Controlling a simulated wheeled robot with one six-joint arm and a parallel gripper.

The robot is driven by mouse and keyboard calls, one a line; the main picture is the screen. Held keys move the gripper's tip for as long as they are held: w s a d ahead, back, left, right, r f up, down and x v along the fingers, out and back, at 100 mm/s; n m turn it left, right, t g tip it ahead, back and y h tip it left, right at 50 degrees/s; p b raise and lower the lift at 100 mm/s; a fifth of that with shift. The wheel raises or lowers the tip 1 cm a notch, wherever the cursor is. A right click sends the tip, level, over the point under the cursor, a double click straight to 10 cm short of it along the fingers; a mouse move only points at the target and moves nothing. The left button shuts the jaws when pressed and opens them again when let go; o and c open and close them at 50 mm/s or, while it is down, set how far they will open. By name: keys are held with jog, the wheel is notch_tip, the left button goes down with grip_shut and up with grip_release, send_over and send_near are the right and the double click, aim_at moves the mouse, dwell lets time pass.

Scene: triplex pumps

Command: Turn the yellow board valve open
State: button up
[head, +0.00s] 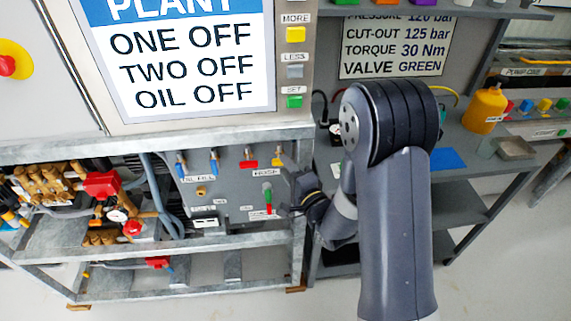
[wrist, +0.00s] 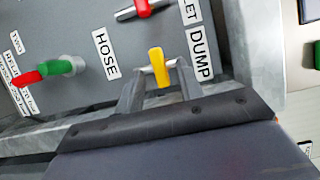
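The yellow board valve (wrist: 157,66) shows in the wrist view as a short yellow lever on a silver stem, between the labels HOSE and DUMP. The lever stands nearly upright in that picture. My gripper (wrist: 161,70) has one finger on each side of it, with gaps between the fingers and the lever. Whether a fingertip touches the stem cannot be told. In the head view the yellow valve (head: 277,151) is a small patch at the upper right of the grey board, and my gripper (head: 286,165) is right at it, partly hiding the board's edge.
A red lever (wrist: 146,8) is close by on the same board. A red-and-green handle (wrist: 52,70) is farther left in the wrist view. The bench frame's post (head: 300,200) stands just right of the board. A yellow bottle (head: 484,108) is on the right bench.

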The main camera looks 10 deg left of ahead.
jog(key=shift+w+a, duration=0.25)
jog(key=shift+w, duration=0.15)
grip_shut()
